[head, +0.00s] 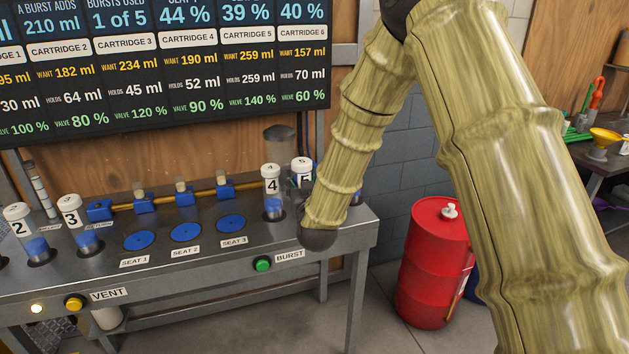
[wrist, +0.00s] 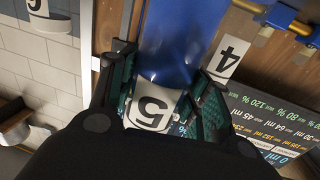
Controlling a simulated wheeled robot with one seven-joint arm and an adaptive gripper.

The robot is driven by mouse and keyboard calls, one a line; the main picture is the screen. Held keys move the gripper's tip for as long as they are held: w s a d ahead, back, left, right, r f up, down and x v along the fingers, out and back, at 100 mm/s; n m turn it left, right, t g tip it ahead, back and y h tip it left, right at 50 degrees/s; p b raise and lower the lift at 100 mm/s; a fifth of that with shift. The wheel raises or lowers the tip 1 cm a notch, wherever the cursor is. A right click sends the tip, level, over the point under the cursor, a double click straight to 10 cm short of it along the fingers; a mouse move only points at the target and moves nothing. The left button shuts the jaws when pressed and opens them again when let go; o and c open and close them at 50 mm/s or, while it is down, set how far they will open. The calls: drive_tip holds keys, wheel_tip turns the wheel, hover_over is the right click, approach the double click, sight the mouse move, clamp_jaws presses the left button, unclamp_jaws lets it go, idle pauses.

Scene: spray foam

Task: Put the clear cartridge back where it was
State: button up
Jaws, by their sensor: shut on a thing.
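The clear cartridge numbered 5 (wrist: 155,105), filled with blue, is between the two green-padded fingers of my gripper (wrist: 166,88), which is shut on it near its white numbered end. In the head view, the top of cartridge 5 (head: 303,166) shows just right of cartridge 4 (head: 271,185). My arm hides its lower part and my gripper there, so I cannot tell whether it sits in a hole. Cartridge 4 stands upright with a little blue at its bottom and also shows in the wrist view (wrist: 228,57). Cartridge 6 (wrist: 40,65) shows on the other side.
The metal bench (head: 190,270) has three empty blue seats (head: 186,232) under a valve rail (head: 170,200). Cartridges 2 (head: 30,230) and 3 (head: 77,222) stand at left. A screen (head: 165,60) hangs behind. A red drum (head: 432,262) stands right of the bench.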

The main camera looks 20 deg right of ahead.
drive_tip(key=w+d+f+p, duration=0.3)
drive_tip(key=w+d, duration=0.3)
drive_tip(key=w, duration=0.3)
drive_tip(key=shift+f, duration=0.7)
drive_tip(key=shift+s+d+f, duration=0.1)
drive_tip(key=o, duration=1.5)
drive_tip(key=shift+o, duration=0.2)
drive_tip(key=s+a+b, duration=0.1)
drive_tip(key=s+b, duration=0.1)
drive_tip(key=s, duration=1)
drive_tip(key=shift+a, duration=0.2)
